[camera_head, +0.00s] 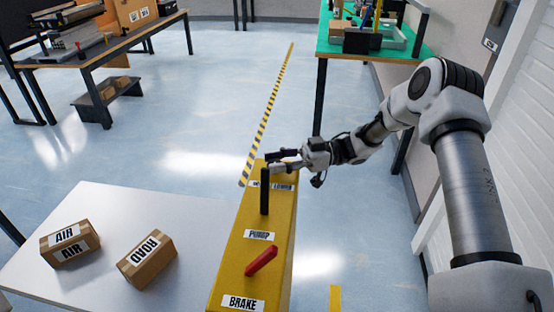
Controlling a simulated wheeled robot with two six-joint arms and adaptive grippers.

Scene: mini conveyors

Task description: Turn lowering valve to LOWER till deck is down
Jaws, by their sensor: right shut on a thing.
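My right gripper (273,161) reaches in from the right to the far end of the yellow console (276,220). It is shut at the lowering valve, whose handle is mostly hidden by the fingers; its exact angle cannot be told. The valve's label (284,187) shows "LOWER" at its right, partly covered by the black pump lever. The white deck (110,205) lies left of the console and looks flat; its height is hard to judge. My left gripper is not in view.
The upright black pump lever (264,192) stands just in front of the gripper. A red brake lever (261,260) is nearer. Two cardboard boxes (71,249) (147,262) sit on the deck. A green-topped table (322,47) stands behind; open floor lies beyond.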

